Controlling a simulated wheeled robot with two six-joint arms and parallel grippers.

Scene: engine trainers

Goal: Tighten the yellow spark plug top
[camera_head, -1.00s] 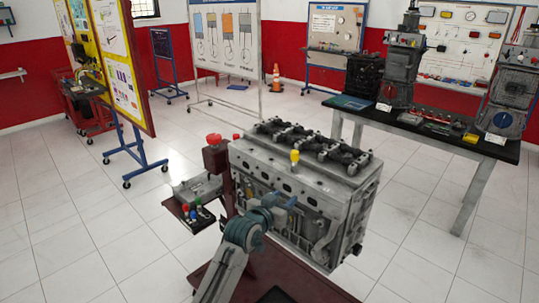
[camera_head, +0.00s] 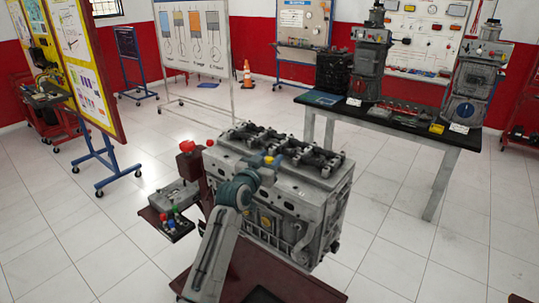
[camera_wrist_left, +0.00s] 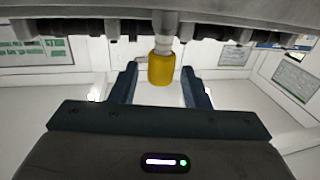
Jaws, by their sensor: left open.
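The yellow spark plug top (camera_head: 268,159) stands at the near upper edge of the grey engine block (camera_head: 316,192) in the head view. In the left wrist view the yellow top (camera_wrist_left: 161,70) sits on a pale plug stem, between my two dark fingers. My left gripper (camera_head: 264,164) is open at the plug top, with a visible gap on both sides of it in the wrist view (camera_wrist_left: 160,76). The gripper partly hides the plug top in the head view. My right gripper is not in view.
The block is on a dark red stand (camera_head: 225,272). A red knob (camera_head: 187,146) and a small control box (camera_head: 172,222) with coloured knobs stand at its left. A black-topped bench (camera_head: 395,118) with engine parts is behind right. Open tiled floor surrounds the stand.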

